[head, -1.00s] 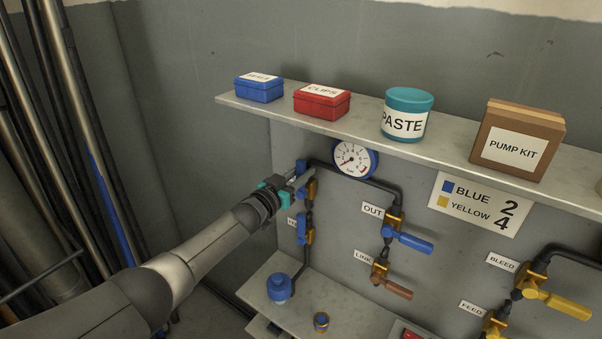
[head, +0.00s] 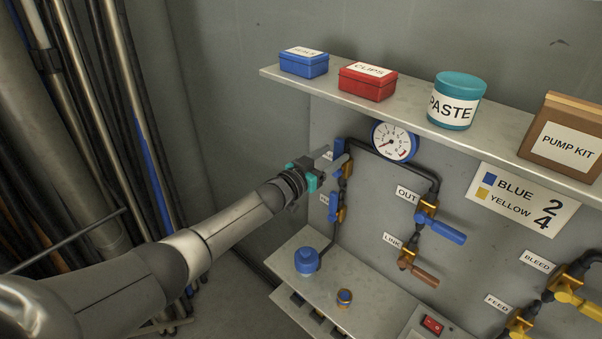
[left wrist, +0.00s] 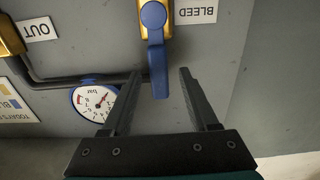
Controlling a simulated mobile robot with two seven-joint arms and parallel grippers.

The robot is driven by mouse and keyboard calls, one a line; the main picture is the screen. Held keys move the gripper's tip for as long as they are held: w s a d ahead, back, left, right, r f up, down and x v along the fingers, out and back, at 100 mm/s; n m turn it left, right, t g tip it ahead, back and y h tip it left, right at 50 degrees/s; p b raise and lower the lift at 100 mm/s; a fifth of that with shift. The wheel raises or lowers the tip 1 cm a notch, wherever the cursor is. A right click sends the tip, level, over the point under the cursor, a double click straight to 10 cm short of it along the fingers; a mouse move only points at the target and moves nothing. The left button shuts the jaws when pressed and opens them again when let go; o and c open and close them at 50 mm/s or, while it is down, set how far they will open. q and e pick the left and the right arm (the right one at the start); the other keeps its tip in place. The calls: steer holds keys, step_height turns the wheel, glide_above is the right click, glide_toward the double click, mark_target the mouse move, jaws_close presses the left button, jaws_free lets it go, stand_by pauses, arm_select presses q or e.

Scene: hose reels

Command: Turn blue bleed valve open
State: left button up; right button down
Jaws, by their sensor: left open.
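The blue bleed valve's handle (head: 339,148) is at the top left of the panel's pipework, beside the gauge. In the left wrist view the blue handle (left wrist: 156,60) runs down from a gold valve body beside the BLEED label (left wrist: 196,11). My left gripper (head: 337,163) is open at this valve. In the left wrist view the fingers of my left gripper (left wrist: 160,76) stand on either side of the handle's free end, with gaps visible on both sides. In the head view the fingers partly cover the valve. My right gripper is not in view.
A pressure gauge (head: 395,141) and black pipe sit close by the valve. A shelf (head: 421,127) with boxes and a paste jar (head: 457,101) overhangs above. Another blue handle (head: 334,207) is just below. Poles stand at the left.

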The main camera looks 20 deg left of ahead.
arm_select(q)
steer(key=v, duration=1.2)
steer(key=shift+s+p, duration=0.15)
steer(key=shift+p, duration=0.2)
